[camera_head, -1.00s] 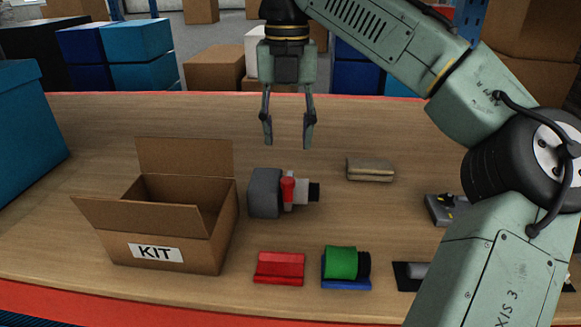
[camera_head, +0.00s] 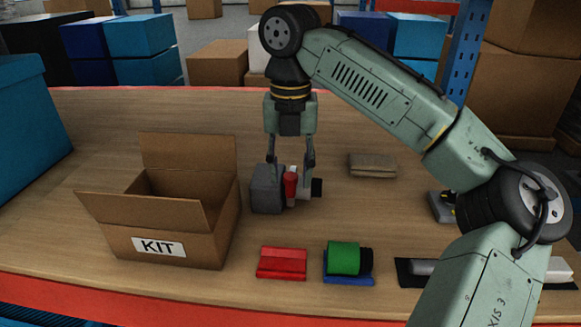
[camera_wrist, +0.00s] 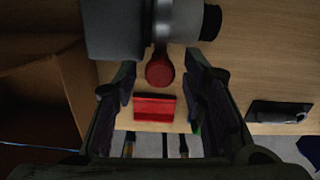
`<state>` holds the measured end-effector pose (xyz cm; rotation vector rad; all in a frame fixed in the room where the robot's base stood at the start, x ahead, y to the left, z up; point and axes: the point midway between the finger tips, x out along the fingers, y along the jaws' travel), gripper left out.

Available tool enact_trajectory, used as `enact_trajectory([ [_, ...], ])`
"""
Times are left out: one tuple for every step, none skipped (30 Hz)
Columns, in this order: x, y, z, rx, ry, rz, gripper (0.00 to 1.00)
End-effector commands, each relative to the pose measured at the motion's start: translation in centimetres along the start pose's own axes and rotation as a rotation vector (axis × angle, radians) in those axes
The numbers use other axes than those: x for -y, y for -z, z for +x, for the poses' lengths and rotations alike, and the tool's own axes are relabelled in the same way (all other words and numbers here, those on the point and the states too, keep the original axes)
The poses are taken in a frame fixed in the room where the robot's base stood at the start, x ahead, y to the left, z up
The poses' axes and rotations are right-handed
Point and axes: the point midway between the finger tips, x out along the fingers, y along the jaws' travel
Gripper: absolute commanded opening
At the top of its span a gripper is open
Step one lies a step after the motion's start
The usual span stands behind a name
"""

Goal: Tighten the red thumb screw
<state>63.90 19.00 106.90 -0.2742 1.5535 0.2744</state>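The red thumb screw (camera_head: 291,188) stands upright on a fitting with a grey block (camera_head: 266,190) at its left end and a black end (camera_head: 317,187) at its right. The fitting lies on the table. In the wrist view the screw's round red head (camera_wrist: 159,71) sits between my two fingers. My gripper (camera_head: 290,182) is lowered over the fitting, open, with one finger on each side of the screw. A gap shows between each finger and the red head in the wrist view. The exact fingertip height beside the screw is hard to tell.
An open cardboard KIT box (camera_head: 205,240) stands to the left. A red block (camera_head: 281,263) and a green roll on a blue base (camera_head: 344,258) lie in front. A tan block (camera_head: 373,166) lies behind to the right. Bare table surrounds the fitting.

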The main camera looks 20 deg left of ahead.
Motion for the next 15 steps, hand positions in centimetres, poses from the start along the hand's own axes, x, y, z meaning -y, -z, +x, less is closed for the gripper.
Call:
enact_trajectory([
  [0.00, 0.00, -0.01, 0.000, 0.000, 0.000, 0.33],
  [0.00, 0.00, -0.01, 0.000, 0.000, 0.000, 0.31],
  [0.00, 0.00, -0.02, 0.000, 0.000, 0.000, 0.28],
  [0.00, 0.00, -0.02, 0.000, 0.000, 0.000, 0.27],
  [0.00, 0.00, -0.02, 0.000, 0.000, 0.000, 0.24],
  [0.00, 0.00, -0.02, 0.000, 0.000, 0.000, 0.22],
  [0.00, 0.00, -0.02, 0.000, 0.000, 0.000, 0.20],
  [0.00, 0.00, -0.02, 0.000, 0.000, 0.000, 0.18],
  [0.00, 0.00, -0.02, 0.000, 0.000, 0.000, 0.15],
  [0.00, 0.00, -0.03, 0.000, 0.000, 0.000, 0.13],
  [0.00, 0.00, -0.03, 0.000, 0.000, 0.000, 0.11],
  [0.01, 0.00, -0.03, 0.000, 0.000, 0.000, 0.09],
  [0.01, 0.00, -0.03, 0.000, 0.000, 0.000, 0.07],
  [0.01, 0.00, -0.03, 0.000, 0.000, 0.000, 0.04],
  [0.01, 0.00, -0.03, 0.000, 0.000, 0.000, 0.02],
])
